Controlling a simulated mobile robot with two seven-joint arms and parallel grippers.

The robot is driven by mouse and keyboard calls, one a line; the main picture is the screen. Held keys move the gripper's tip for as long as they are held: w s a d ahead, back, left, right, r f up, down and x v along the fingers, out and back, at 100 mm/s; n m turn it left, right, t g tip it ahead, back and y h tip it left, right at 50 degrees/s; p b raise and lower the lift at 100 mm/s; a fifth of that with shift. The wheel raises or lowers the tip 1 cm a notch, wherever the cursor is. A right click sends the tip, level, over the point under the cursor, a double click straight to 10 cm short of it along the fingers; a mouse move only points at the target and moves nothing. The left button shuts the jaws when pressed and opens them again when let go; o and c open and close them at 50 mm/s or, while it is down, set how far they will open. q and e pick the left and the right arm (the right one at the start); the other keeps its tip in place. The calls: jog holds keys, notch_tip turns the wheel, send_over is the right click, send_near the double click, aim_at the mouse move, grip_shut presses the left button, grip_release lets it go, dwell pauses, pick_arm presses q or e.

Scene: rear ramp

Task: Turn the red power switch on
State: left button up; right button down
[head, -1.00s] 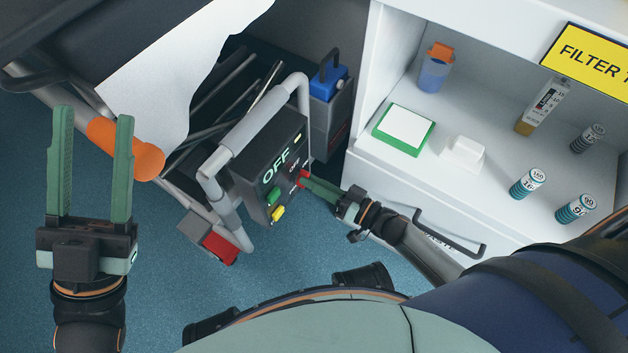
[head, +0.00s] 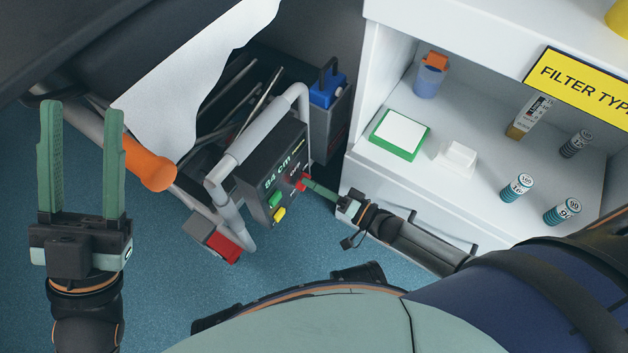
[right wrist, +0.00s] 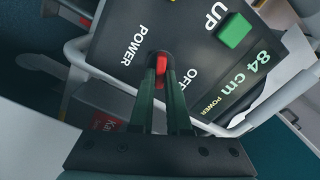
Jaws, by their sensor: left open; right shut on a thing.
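The dark control box (head: 285,160) sits on a grey tube frame left of the white cabinet. Its display now reads "84 cm" and "POWER". The red power switch (right wrist: 162,68) is on its face, between the "POWER" and "OFF" print; it also shows in the head view (head: 302,183). My right gripper (right wrist: 163,80) is shut on the red switch, with its green fingers on either side of it; in the head view it comes in from the right (head: 312,187). My left gripper (head: 84,120) is open and empty at the left, fingers up, away from the box.
A green button (head: 275,199) and a yellow button (head: 279,214) sit beside the switch. An orange-ended bar (head: 150,165) is near my left gripper. The white cabinet (head: 385,185) with bottles stands at the right. Blue floor lies open below the box.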

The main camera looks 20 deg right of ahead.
jog(key=m, duration=0.5)
jog(key=shift+d+f, duration=0.1)
jog(key=shift+f, duration=0.1)
jog(key=shift+m, duration=0.4)
jog(key=c, duration=0.9)
grip_release()
jog(key=shift+n, duration=0.3)
